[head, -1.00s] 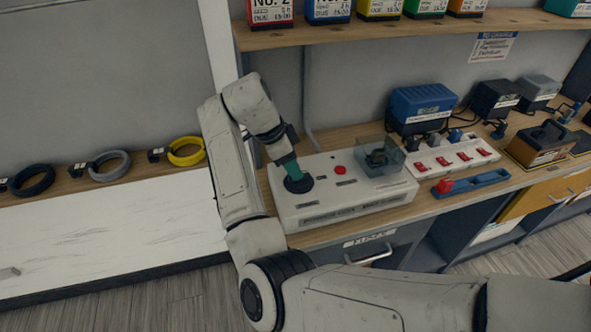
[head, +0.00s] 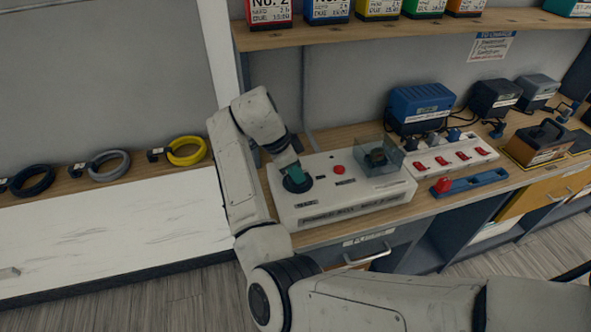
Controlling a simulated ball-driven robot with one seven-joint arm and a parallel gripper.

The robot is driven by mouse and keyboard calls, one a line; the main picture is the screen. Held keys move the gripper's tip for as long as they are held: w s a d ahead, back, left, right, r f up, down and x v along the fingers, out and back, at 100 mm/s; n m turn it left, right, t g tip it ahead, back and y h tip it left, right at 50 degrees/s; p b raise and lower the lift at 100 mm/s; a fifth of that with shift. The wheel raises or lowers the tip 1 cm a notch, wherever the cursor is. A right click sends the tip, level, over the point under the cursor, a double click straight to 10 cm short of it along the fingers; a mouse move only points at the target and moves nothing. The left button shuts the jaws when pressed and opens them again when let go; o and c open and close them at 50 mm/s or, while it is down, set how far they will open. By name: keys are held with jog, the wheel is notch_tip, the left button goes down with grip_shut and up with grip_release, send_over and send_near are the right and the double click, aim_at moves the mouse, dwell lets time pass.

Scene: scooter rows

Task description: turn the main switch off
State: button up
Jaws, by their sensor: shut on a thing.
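A white control box (head: 345,205) sits on the wooden bench, with dark lettering on its front. At the left of its top is a round dark rotary switch (head: 294,187), which my gripper (head: 297,174) covers from above. The teal fingers of my gripper are shut on the switch's knob, which is mostly hidden. A small red button (head: 339,170) is right of the gripper. A clear cover (head: 380,155) over a dark part stands at the box's right end. I cannot read the small labels beside the switch.
Right of the box are a white strip with red rocker switches (head: 450,155), a blue rail with a red handle (head: 470,182) and a blue charger (head: 421,108). A shelf (head: 400,30) with colored boxes hangs above. Cable coils (head: 110,166) lie at the left.

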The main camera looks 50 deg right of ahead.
grip_shut()
jog(key=shift+r+n, duration=0.1)
jog(key=shift+n, duration=0.2)
jog(key=n+t+p, duration=0.1)
jog(key=n+p, duration=0.2)
jog(key=shift+s+r+h, duration=0.15)
jog(key=shift+h, duration=0.15)
jog(key=n+t+p, duration=0.1)
jog(key=n+p, duration=0.1)
jog(key=n, duration=0.1)
jog(key=n+t+p, duration=0.1)
jog(key=n+p, duration=0.1)
jog(key=p, duration=0.1)
jog(key=shift+s+n+t, duration=0.15)
jog(key=shift+n+t, duration=0.15)
jog(key=shift+n, duration=0.1)
jog(key=n+p, duration=0.2)
jog(key=n+t+p, duration=0.1)
jog(key=n+p, duration=0.1)
jog(key=shift+s+n+t, duration=0.1)
jog(key=shift+n+t, duration=0.2)
jog(key=shift+d+n+t+y+p, duration=0.1)
jog(key=shift+n+t+y+p, duration=0.65)
jog(key=shift+n, duration=1.15)
